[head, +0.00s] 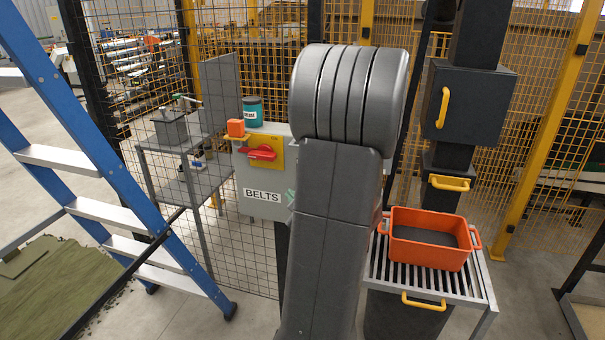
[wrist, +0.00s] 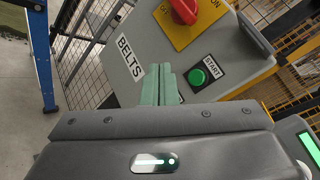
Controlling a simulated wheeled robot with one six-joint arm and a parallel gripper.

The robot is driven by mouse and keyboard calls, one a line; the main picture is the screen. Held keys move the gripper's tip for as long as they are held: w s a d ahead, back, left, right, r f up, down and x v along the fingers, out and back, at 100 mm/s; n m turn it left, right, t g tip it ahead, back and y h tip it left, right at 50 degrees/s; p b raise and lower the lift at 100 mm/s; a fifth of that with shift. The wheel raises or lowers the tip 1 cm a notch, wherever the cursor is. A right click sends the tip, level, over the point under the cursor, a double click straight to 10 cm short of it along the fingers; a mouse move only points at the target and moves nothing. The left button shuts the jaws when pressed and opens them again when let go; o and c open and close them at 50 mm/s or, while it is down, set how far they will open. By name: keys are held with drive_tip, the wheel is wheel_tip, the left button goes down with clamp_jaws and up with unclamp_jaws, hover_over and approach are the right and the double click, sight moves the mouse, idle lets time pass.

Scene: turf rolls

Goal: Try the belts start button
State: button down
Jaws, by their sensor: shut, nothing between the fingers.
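The green round start button (wrist: 197,77) sits on a black plate marked START (wrist: 215,65) on the grey BELTS box (wrist: 130,75). My gripper (wrist: 166,74), with pale green fingers, is shut and empty. In the wrist view its fingertips lie just left of the button, over the box's face. I cannot tell how far they are from the box. A red rotary switch (wrist: 184,10) on a yellow plate is above. In the head view the BELTS box (head: 258,202) and red switch (head: 262,153) show left of my arm, which hides the button.
An orange cup (head: 236,128) and a teal tin (head: 252,112) stand by the box's top. A blue ladder (head: 110,160) stands left, beside a grey side table (head: 165,150). An orange crate (head: 430,255) sits on a slatted stand at right. Mesh fencing (head: 270,70) runs behind.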

drive_tip(key=w+d+p, duration=0.1)
drive_tip(key=w+d, duration=0.1)
drive_tip(key=w, duration=0.5)
drive_tip(key=shift+w+d, duration=0.2)
drive_tip(key=shift+w, duration=0.05)
drive_tip(key=shift+f, duration=0.1)
idle(1.7)
drive_tip(key=shift+w+d, duration=0.15)
drive_tip(key=shift+w, duration=0.25)
drive_tip(key=shift+w+d+b, duration=0.1)
drive_tip(key=shift+w+b, duration=0.2)
drive_tip(key=shift+w, duration=0.05)
idle(0.6)
drive_tip(key=shift+s, duration=0.1)
idle(0.3)
drive_tip(key=shift+s+a+b, duration=0.25)
drive_tip(key=shift+s+b, duration=0.35)
drive_tip(key=shift+s, duration=0.05)
